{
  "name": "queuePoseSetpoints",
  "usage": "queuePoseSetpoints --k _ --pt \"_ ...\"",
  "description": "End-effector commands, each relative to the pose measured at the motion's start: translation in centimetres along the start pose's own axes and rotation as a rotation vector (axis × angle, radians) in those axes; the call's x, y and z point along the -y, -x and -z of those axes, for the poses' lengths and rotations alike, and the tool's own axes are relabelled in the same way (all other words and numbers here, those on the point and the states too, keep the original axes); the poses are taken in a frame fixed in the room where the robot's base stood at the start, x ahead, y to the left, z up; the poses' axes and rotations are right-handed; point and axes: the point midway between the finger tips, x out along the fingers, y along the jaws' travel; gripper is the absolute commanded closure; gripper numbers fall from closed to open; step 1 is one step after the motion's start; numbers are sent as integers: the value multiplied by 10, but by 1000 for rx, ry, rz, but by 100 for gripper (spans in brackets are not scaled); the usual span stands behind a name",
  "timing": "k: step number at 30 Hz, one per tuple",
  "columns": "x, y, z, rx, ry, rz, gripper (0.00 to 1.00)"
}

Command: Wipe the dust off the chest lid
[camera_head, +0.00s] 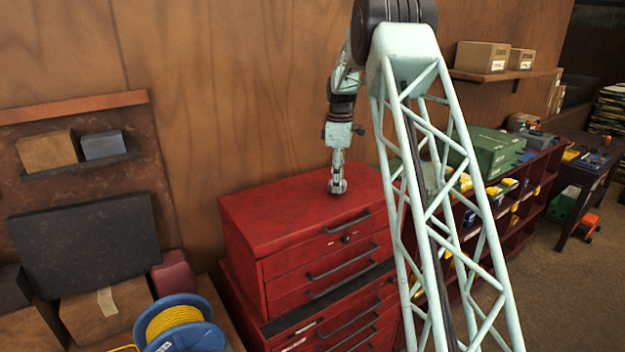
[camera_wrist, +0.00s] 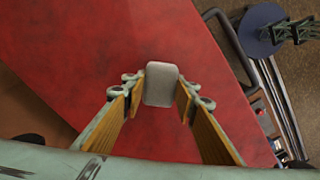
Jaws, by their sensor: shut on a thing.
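The red chest (camera_head: 300,215) stands against the wooden wall, and its lid also fills most of the wrist view (camera_wrist: 90,50). The lid's red surface has faint darker mottling, and I cannot tell dust from its finish. My gripper (camera_head: 337,186) points down over the right half of the lid, at or just above the surface. In the wrist view its two fingers are closed on the sides of a pale grey rounded pad (camera_wrist: 160,86). The pad looks flat against or very near the lid; contact cannot be told.
Several drawers with dark handles (camera_head: 345,268) are on the chest's front. A blue reel with yellow cord (camera_head: 175,322) and boxes stand to the left. A green case (camera_head: 492,150) sits on the shelving at right. The lid left of my gripper is clear.

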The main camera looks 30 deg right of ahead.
Motion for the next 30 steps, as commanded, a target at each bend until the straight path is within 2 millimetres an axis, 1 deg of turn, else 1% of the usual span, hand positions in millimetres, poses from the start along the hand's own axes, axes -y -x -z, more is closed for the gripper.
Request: queuePoseSetpoints --k 1,18,22,30 --pt "0 7 1 -1 1 -2 83" --pt "2 56 8 -1 9 -2 83" --pt "3 61 9 -1 9 -2 83" --pt "3 62 9 0 10 -1 83"
